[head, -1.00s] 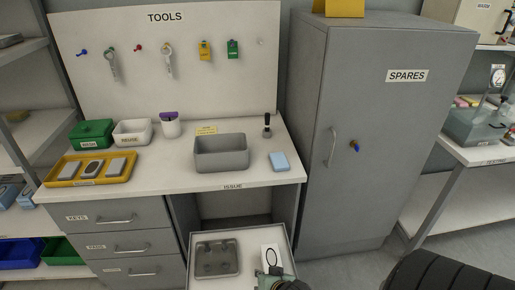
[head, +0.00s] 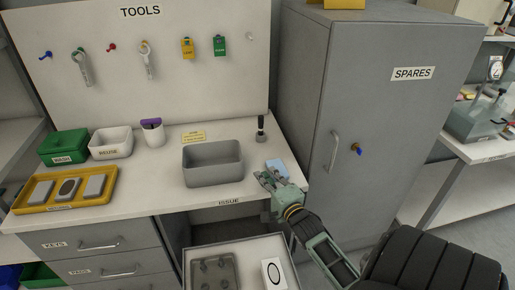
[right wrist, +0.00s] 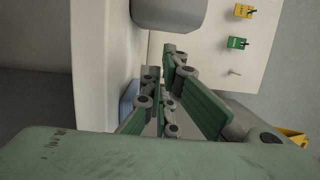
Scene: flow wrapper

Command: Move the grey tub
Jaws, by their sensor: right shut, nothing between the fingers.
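The grey tub (head: 213,174) is an open, empty-looking rectangular bin. It stands upright on the bench top (head: 150,187), right of centre. Its side also shows at the top of the right wrist view (right wrist: 168,14). My right gripper (head: 266,178) is to the right of the tub and apart from it, over the bench's right front corner, in front of the light blue block (head: 277,167). Its fingers are shut with nothing between them. The block is partly hidden behind the gripper. My left gripper is not in view.
A black-handled tool (head: 261,127) stands behind the tub. A yellow tray (head: 60,199), green box (head: 63,147) and white bin (head: 110,143) sit at left. Below the bench front, an open drawer (head: 240,253) holds a grey plate and a white card. The SPARES cabinet (head: 360,120) stands at right.

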